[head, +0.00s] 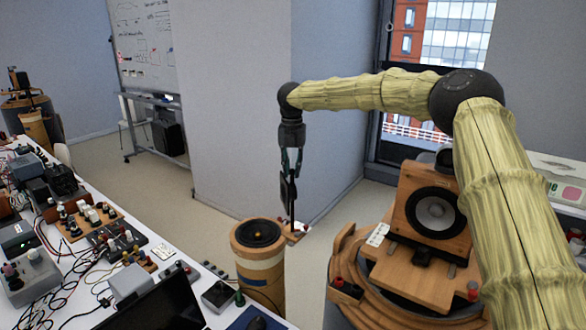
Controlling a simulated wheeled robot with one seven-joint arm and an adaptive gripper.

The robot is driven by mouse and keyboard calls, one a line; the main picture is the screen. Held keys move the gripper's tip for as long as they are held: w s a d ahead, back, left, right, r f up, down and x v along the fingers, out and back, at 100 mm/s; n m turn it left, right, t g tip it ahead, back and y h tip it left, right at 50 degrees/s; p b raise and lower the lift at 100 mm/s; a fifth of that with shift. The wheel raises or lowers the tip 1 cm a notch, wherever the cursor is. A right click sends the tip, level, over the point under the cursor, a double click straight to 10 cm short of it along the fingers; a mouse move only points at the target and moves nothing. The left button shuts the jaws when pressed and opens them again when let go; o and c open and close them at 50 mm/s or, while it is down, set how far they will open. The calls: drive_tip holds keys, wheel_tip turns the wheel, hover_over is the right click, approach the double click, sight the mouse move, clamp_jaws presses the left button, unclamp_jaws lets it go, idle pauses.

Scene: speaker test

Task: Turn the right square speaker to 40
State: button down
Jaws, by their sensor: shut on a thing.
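The square speaker (408,210) has a wooden cabinet and a black-rimmed cone with a pale centre. It stands upright on a round wooden turntable (345,250) at the right; my arm hides part of both. No number or scale is readable. My gripper (291,190) hangs pointing down, left of the speaker and well apart from it. It is shut on a dark, slim thing (293,212), too small to identify, which reaches down towards a small wooden piece (298,232) with pale and red parts. Whether these two are joined cannot be told.
A round wooden drum-like speaker (262,268) stands just below and left of my gripper. A long white table (195,297) crowded with electronics and cables runs along the left. A red knob (473,286) and a white card (378,234) are at the turntable. Open floor lies behind.

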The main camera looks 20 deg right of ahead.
drive_tip(key=shift+r, duration=0.1)
drive_tip(key=c, duration=1.3)
unclamp_jaws()
wheel_tip(320, 180, up, 12)
